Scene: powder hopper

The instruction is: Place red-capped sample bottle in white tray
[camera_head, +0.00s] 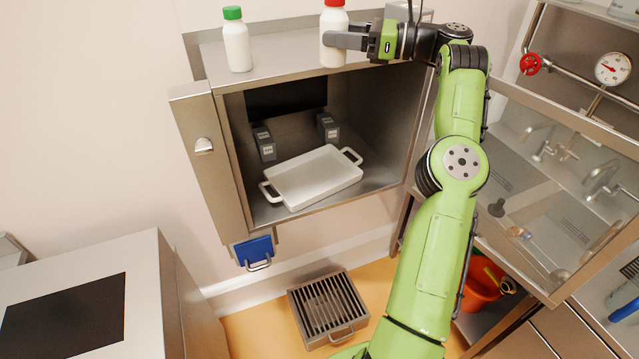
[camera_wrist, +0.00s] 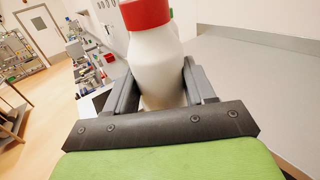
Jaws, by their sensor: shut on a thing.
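The red-capped sample bottle (camera_head: 333,50) is white and stands upright at the top of the head view, by the cabinet's top surface. My gripper (camera_head: 335,41) is shut on its body from the right. In the wrist view the bottle (camera_wrist: 156,65) sits between the two fingers, its red cap cut off by the top edge. I cannot tell whether its base touches the cabinet top. The white tray (camera_head: 312,181) with two handles lies empty inside the open cabinet, below the bottle.
A green-capped white bottle (camera_head: 237,45) stands on the cabinet top to the left. Two small dark grey blocks (camera_head: 264,144) (camera_head: 328,127) stand behind the tray. The cabinet door (camera_head: 197,150) is open at left. A glass-fronted case (camera_head: 545,200) is at right.

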